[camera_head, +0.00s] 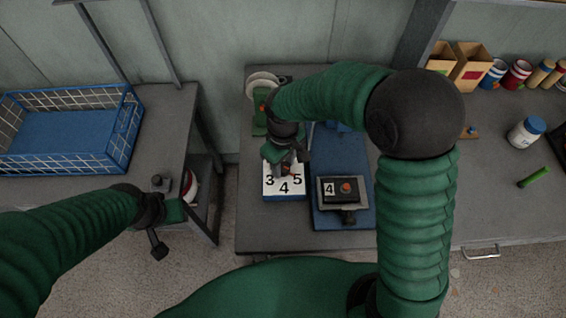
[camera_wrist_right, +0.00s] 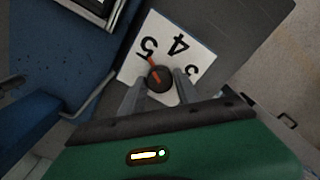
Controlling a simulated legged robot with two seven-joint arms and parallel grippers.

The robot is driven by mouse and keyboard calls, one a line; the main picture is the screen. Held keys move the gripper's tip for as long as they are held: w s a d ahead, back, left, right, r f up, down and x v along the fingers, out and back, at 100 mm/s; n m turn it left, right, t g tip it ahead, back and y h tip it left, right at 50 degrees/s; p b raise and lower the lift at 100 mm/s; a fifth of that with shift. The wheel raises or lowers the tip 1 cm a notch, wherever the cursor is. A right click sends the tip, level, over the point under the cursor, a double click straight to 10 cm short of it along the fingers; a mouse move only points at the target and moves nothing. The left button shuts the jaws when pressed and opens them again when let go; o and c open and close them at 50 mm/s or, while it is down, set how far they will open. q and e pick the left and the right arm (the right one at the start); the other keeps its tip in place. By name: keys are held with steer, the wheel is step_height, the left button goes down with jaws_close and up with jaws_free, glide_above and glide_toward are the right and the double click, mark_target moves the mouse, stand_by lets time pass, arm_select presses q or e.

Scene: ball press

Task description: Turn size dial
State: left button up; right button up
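The size dial (camera_wrist_right: 158,78) is a dark round knob with an orange mark, on a white plate (camera_wrist_right: 195,62) with black numbers 3, 4 and 5. In the right wrist view its orange mark points roughly toward the 5. My right gripper (camera_wrist_right: 160,92) is open, with one finger on each side of the knob; I cannot tell whether they touch it. In the head view the right gripper (camera_head: 287,162) is over the plate (camera_head: 270,188) and hides most of the knob. My left gripper (camera_head: 176,211) is at the lower left, away from the dial; its finger opening is unclear.
A blue press base (camera_head: 328,215) with a dark block marked 4 (camera_head: 344,188) stands right of the plate. A blue wire basket (camera_head: 70,135) is on the left table. Cans (camera_head: 515,75), boxes (camera_head: 470,68) and a white jar (camera_head: 526,132) stand at the right.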

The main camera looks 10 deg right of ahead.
jaws_close()
steer(key=shift+r+m, duration=0.1)
steer(key=shift+m, duration=0.2)
steer(key=shift+m+p, duration=0.65)
steer(key=shift+m, duration=0.25)
steer(key=m+p, duration=0.1)
steer(key=m, duration=0.2)
steer(key=shift+m+p, duration=0.3)
steer(key=shift+p, duration=0.1)
steer(key=m+p, duration=0.2)
steer(key=m, duration=0.2)
steer(key=shift+m+p, duration=0.5)
steer(key=shift+m, duration=0.4)
